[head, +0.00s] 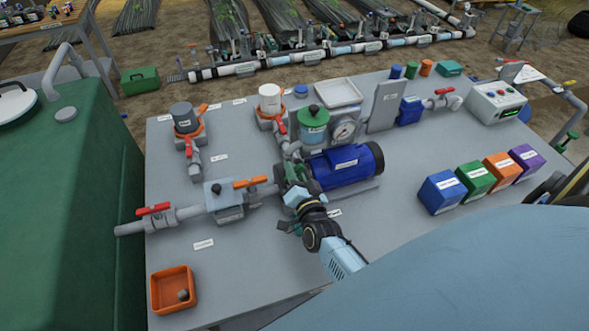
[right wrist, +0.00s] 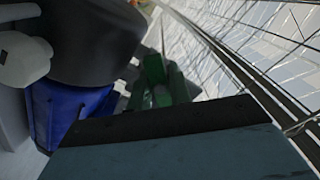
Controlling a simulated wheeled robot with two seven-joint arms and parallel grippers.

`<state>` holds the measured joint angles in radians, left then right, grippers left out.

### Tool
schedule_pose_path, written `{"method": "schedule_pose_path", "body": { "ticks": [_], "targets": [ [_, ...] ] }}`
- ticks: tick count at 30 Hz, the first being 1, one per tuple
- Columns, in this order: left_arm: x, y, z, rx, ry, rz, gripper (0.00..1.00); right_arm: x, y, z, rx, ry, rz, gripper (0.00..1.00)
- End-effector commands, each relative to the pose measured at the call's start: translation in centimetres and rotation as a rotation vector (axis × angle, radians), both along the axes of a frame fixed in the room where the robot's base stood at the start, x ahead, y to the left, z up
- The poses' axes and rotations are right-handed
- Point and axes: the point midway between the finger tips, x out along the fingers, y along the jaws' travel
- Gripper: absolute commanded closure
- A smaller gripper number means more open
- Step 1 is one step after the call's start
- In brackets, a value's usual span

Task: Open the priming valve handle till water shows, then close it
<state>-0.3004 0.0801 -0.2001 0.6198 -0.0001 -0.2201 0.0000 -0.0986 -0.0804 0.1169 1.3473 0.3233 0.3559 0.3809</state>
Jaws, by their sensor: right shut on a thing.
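My right gripper (head: 288,185) is at the front end of the blue pump (head: 345,166), with its arm reaching in from the lower right. It is shut on a small part there, which I take to be the priming valve handle; the gripper hides most of it. In the right wrist view, dark green parts (right wrist: 157,78) show ahead of the gripper's body, beside the blue motor (right wrist: 70,112). I cannot make out the handle's angle. No water shows at the pump. My left gripper is not in view.
A strainer with a green lid (head: 313,125) and a gauge (head: 343,131) stand behind the pump. An orange lever (head: 250,182) and a red valve handle (head: 153,209) sit on the left pipe. An orange tray (head: 158,305) is front left. Several coloured boxes (head: 443,192) stand right.

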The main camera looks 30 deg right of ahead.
Motion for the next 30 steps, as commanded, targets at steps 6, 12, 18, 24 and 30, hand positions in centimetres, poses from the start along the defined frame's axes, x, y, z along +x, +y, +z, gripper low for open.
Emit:
{"method": "schedule_pose_path", "body": {
  "ticks": [6,12,18,24,30],
  "targets": [
    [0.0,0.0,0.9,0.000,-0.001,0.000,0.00,0.0,0.1,0.0,-0.199,0.050,0.001,1.00],
    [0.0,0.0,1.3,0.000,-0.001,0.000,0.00,0.0,0.1,0.0,-0.380,0.094,0.000,1.00],
    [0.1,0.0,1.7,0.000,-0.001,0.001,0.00,-0.1,0.0,-0.1,-0.538,0.133,0.001,1.00],
    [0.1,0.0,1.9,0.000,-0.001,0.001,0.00,0.0,0.1,-0.1,-0.657,0.159,0.001,1.00],
    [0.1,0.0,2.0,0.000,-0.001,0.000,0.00,0.0,0.0,-0.1,-0.729,0.177,0.001,1.00]
  ]
}}
